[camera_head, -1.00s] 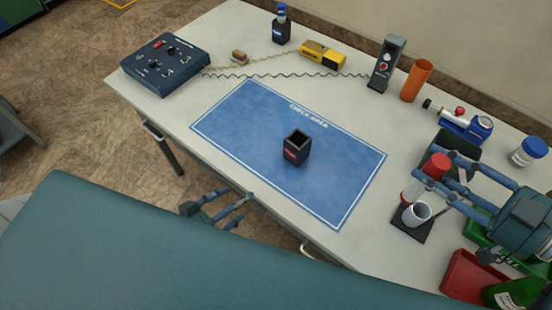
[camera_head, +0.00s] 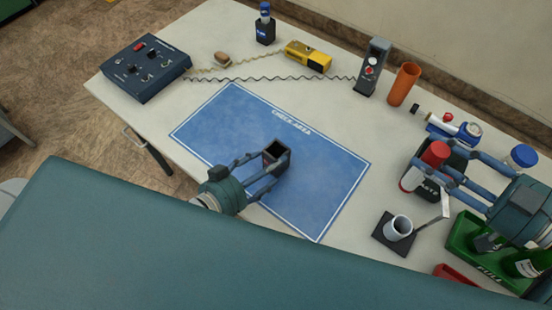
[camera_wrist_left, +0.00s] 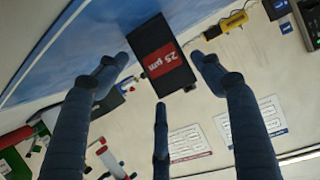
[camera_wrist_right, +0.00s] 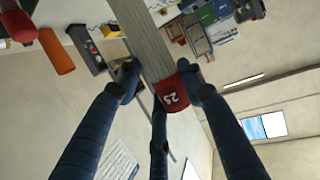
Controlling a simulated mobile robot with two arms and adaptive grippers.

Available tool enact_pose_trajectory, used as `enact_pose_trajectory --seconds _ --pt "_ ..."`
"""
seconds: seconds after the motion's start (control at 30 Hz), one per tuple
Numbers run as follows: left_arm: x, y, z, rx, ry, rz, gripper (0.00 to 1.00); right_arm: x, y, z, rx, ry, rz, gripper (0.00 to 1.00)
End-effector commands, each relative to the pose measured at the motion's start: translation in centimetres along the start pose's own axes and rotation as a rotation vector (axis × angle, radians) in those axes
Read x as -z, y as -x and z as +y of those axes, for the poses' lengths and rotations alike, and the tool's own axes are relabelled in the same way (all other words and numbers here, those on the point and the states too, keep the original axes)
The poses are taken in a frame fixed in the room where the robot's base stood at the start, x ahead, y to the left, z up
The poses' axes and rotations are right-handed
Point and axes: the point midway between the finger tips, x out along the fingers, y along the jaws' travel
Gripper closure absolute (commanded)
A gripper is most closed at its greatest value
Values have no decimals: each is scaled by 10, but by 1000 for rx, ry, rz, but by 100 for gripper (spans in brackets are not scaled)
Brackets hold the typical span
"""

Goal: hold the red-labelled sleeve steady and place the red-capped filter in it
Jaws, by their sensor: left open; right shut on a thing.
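The red-labelled sleeve (camera_head: 277,158), a dark square open-topped box, stands upright on the blue mat. My right gripper (camera_head: 438,166) is shut on the red-capped filter (camera_head: 436,153), above the right part of the table. The filter's red cap (camera_wrist_right: 175,92) and ribbed grey body (camera_wrist_right: 148,40) show in the right wrist view. The fingers partly hide the filter.
The blue mat (camera_head: 215,130) is otherwise clear. A green tray (camera_head: 465,238), an orange tube (camera_head: 403,84), a grey instrument (camera_head: 373,68) and a control box (camera_head: 146,67) stand around the mat.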

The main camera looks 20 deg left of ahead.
Motion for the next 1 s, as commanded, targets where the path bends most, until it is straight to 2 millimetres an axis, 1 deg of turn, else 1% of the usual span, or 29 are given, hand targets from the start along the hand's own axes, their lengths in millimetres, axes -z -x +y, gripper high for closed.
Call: enact_pose_trajectory --seconds 0.03,0.1,0.23,0.4,0.63,0.67,0.7,0.77,0.8,0.83,0.93,1.0 --pt "3 -10 0 1 0 3 33 2 1 0 0 0 0 89" --pt "2 -20 0 0 -1 1 33 3 1 0 0 0 1 89" --pt "1 -33 0 0 -1 0 33 4 1 0 0 0 1 89" --pt "0 -41 0 -1 -1 -1 33 4 1 0 0 1 0 89" --pt "0 -41 0 -1 -1 -1 33 4 1 0 0 1 0 89" --pt "0 -41 0 -1 -1 -1 35 4 1 0 0 1 0 89" --pt "0 -41 0 -1 -1 -1 43 4 1 0 0 1 0 89" --pt "0 -41 0 -1 -1 -1 55 4 1 0 0 1 0 89" --pt "0 -41 0 -1 -1 -1 63 4 1 0 0 1 0 89" --pt "0 -41 0 -1 -1 -1 67 4 1 0 0 1 0 89" --pt "0 -41 0 -1 -1 -1 67 5 0 0 1 1 1 89" --pt "0 -41 0 -1 -1 0 67 6 -6 0 3 1 1 89"
